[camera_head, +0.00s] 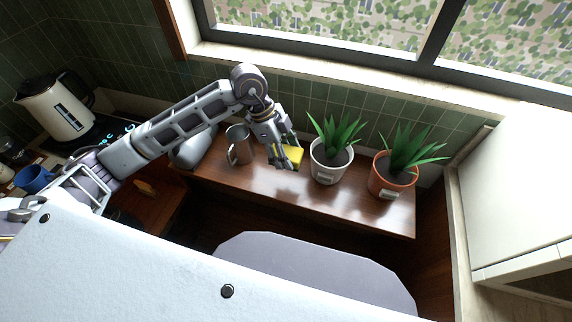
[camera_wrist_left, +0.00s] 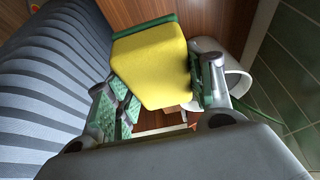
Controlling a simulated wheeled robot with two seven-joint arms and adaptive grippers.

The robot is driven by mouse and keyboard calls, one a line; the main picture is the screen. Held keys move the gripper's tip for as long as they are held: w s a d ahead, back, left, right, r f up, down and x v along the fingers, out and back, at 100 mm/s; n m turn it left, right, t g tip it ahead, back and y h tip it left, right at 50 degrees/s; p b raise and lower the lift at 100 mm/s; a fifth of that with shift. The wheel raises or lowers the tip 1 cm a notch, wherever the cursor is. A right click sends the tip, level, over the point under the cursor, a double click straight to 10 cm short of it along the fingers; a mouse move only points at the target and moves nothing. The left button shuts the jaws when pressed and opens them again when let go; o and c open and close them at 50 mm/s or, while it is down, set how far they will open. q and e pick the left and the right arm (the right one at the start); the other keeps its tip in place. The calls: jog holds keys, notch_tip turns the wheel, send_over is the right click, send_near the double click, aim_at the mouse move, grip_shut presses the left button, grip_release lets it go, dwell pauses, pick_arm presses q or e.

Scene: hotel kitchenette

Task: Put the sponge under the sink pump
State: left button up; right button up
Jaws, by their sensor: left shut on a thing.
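The yellow sponge (camera_head: 293,155) is at the wooden counter between the metal pitcher and the white plant pot. It also shows large in the left wrist view (camera_wrist_left: 152,65), yellow with green faces. My left gripper (camera_head: 284,158) reaches down from above and is shut on the sponge; its green-padded fingers (camera_wrist_left: 165,95) are on either side of it. I cannot tell whether the sponge touches the counter. I cannot make out a sink or a pump in either view. My right gripper is not in view.
The wooden counter (camera_head: 350,209) runs below the window. A metal pitcher (camera_head: 239,146) stands left of the gripper. A white potted plant (camera_head: 329,166) is close on the right, then an orange one (camera_head: 390,180). A kettle (camera_head: 55,106) and blue mug (camera_head: 33,179) are far left.

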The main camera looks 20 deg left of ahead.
pick_arm(q)
notch_tip(320, 180, up, 17)
jog(key=shift+f+b, duration=0.2)
jog(key=shift+b, duration=0.1)
dwell(0.3)
jog(key=shift+f, duration=0.1)
dwell(0.4)
